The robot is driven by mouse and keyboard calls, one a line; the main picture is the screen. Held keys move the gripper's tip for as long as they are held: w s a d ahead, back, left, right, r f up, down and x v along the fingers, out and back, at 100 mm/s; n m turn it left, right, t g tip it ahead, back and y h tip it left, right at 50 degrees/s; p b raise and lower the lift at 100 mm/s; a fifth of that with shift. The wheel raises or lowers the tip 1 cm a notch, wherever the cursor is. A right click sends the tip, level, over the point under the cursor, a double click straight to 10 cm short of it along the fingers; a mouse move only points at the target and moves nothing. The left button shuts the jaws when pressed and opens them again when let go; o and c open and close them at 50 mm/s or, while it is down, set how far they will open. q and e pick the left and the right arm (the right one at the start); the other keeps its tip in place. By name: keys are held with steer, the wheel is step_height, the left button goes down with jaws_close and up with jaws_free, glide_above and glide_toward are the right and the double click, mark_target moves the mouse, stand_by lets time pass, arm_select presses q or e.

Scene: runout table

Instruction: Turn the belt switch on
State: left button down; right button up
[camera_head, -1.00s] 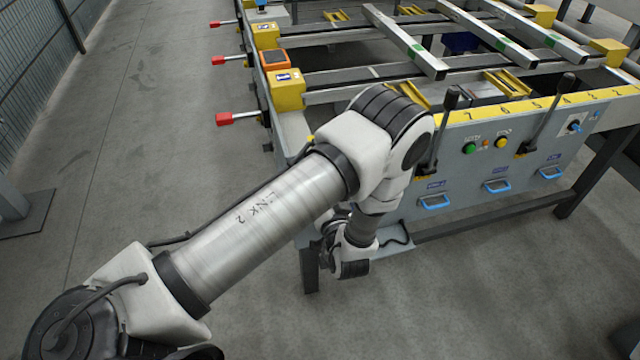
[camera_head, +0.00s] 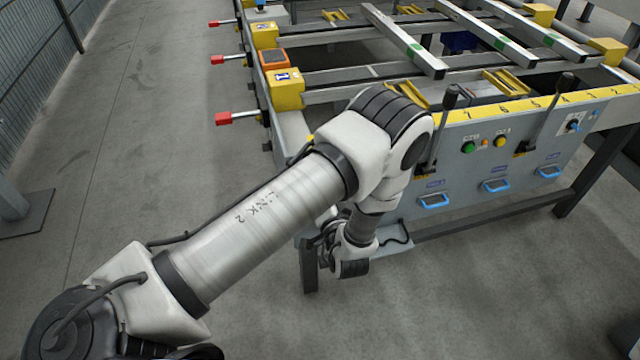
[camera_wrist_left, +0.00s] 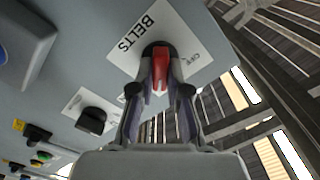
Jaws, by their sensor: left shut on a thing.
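The belt switch (camera_wrist_left: 161,66) is a red handle on a dark round base, in the left wrist view. It stands on a white label (camera_wrist_left: 128,38) reading BELTS, with OFF printed near its right end. My left gripper (camera_wrist_left: 159,90) is shut on the red handle, with one finger on each side of it. In the head view my left arm reaches to the near left corner of the table, and its wrist hides the fingers and the switch. My right gripper is in neither view.
A black knob (camera_wrist_left: 92,121) on its own label sits left of the switch. The table's front panel (camera_head: 470,172) carries black levers (camera_head: 447,112), a green button (camera_head: 468,147) and blue handles (camera_head: 496,186). Red-tipped rods (camera_head: 224,118) stick out left. The floor at left is clear.

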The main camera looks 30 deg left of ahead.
arm_select(q)
steer(key=c, duration=1.1)
jaws_free()
steer(key=shift+c, duration=0.2)
steer(key=shift+r, duration=0.1)
step_height(320, 180, up, 10)
